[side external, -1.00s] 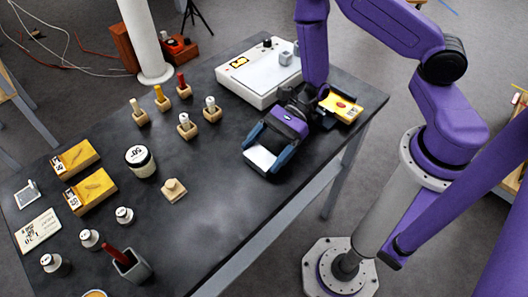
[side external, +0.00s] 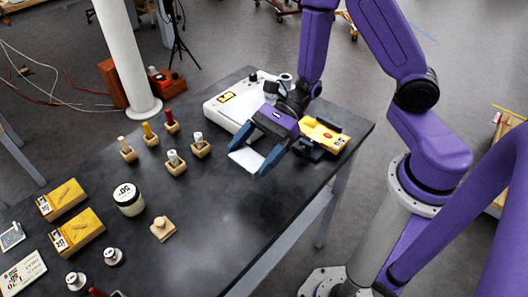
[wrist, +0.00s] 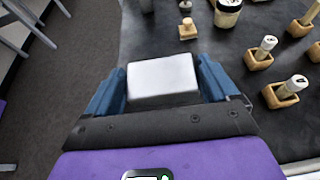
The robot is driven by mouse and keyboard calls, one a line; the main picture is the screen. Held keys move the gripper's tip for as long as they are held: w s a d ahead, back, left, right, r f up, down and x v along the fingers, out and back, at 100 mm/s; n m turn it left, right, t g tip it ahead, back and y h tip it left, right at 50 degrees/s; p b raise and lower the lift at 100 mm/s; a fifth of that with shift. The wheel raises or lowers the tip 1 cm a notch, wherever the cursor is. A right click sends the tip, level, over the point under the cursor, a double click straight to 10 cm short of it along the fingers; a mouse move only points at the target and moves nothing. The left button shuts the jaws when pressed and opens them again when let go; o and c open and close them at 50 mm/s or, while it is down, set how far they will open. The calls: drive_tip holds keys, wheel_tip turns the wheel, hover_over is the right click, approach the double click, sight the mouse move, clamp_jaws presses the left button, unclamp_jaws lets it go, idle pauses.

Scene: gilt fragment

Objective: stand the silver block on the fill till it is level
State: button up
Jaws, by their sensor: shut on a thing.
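My gripper (side external: 252,156) is shut on the silver block (side external: 243,161), whose pale flat face shows between the two blue fingers. In the wrist view the silver block (wrist: 162,80) sits across the gap between the fingers, its broad face toward the camera. The block appears held above the dark table. A yellow piece (side external: 325,136) with a red patch lies at the table's right end, just right of my gripper. I cannot tell whether it bears the fill. The fill is not clearly seen.
A white box (side external: 228,106) stands behind my gripper. Several bottles in wooden holders (side external: 176,166) stand to its left. A black-and-white jar (side external: 128,199) and a wooden knobbed piece (side external: 162,229) stand farther left. The dark table (side external: 225,215) in front is clear.

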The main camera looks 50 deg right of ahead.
drive_tip(key=w+d+m+t+h, duration=0.1)
drive_tip(key=w+d+m+t, duration=0.2)
drive_tip(key=d, duration=0.6)
drive_tip(key=w+d+m+t+h, duration=0.1)
drive_tip(key=w+d+m+t, duration=0.2)
drive_tip(key=w+d, duration=0.4)
drive_tip(key=d+t, duration=0.1)
drive_tip(key=d, duration=0.1)
drive_tip(key=shift+d+r+m+t+h, duration=0.3)
drive_tip(key=shift+d+r+m, duration=0.05)
drive_tip(key=shift+m, duration=0.05)
drive_tip(key=shift+w, duration=0.1)
drive_tip(key=n+g+y, duration=0.3)
drive_tip(key=n+g, duration=0.4)
drive_tip(key=g, duration=0.1)
hover_over(331, 133)
drive_tip(key=shift+f, duration=3.2)
drive_tip(key=shift+f, duration=0.55)
